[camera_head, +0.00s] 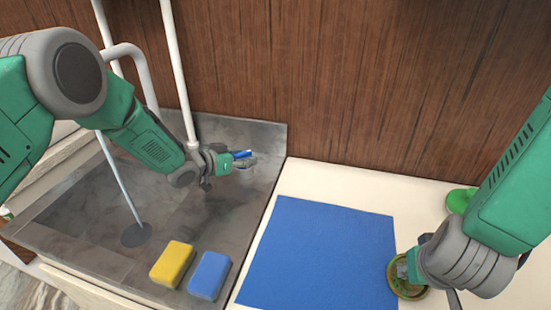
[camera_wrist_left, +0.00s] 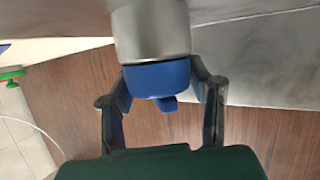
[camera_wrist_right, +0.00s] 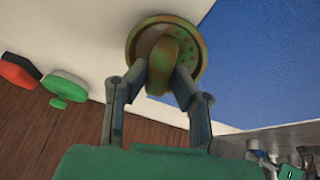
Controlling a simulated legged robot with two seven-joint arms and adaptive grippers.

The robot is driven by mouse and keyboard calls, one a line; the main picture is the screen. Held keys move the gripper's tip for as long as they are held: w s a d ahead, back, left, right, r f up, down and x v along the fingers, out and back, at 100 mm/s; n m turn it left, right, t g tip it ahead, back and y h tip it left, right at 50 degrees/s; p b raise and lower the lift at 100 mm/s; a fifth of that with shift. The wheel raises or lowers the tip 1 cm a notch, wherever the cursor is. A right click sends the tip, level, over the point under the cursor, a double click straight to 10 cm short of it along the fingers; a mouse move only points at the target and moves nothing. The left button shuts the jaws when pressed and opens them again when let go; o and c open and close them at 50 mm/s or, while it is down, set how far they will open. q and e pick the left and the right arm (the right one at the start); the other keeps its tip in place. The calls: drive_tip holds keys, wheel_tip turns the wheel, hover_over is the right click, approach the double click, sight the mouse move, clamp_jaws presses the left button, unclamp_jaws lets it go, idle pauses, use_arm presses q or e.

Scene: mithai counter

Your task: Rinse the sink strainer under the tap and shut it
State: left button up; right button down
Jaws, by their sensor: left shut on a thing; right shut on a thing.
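The sink (camera_head: 90,205) is grey metal, with a dark round drain (camera_head: 136,235). A thin pale stream (camera_head: 120,185) runs down to the drain; its upper end is hidden behind my left arm. My left gripper (camera_head: 238,161) is shut on the blue tap handle (camera_head: 242,154). In the left wrist view the blue handle (camera_wrist_left: 157,80) sits between the fingers below a grey cylinder. My right gripper (camera_head: 402,268) is shut on the sink strainer (camera_head: 408,291), a round, greenish-brown stained disc, by its raised middle. The strainer also shows in the right wrist view (camera_wrist_right: 140,48).
A yellow sponge (camera_head: 172,264) and a blue sponge (camera_head: 209,275) lie at the sink's front right. A blue mat (camera_head: 320,255) covers the counter's middle. A green object (camera_head: 459,200) stands at the right. White pipes (camera_head: 176,65) rise by the brown wall.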

use_arm(q)
drive_tip(key=shift+s+a+f+m+g+h, duration=0.15)
drive_tip(key=shift+f+m+g+h, duration=0.15)
drive_tip(key=shift+m, duration=0.1)
drive_tip(key=o, duration=1.2)
drive_tip(key=shift+s+a+r, duration=0.1)
drive_tip(key=shift+a+r, duration=0.05)
drive_tip(key=shift+r, duration=0.05)
drive_tip(key=shift+s+a+r, duration=0.15)
drive_tip(key=shift+a, duration=0.05)
drive_tip(key=v, duration=1.1)
drive_tip(key=shift+s+a, duration=0.15)
drive_tip(key=shift+a, duration=0.05)
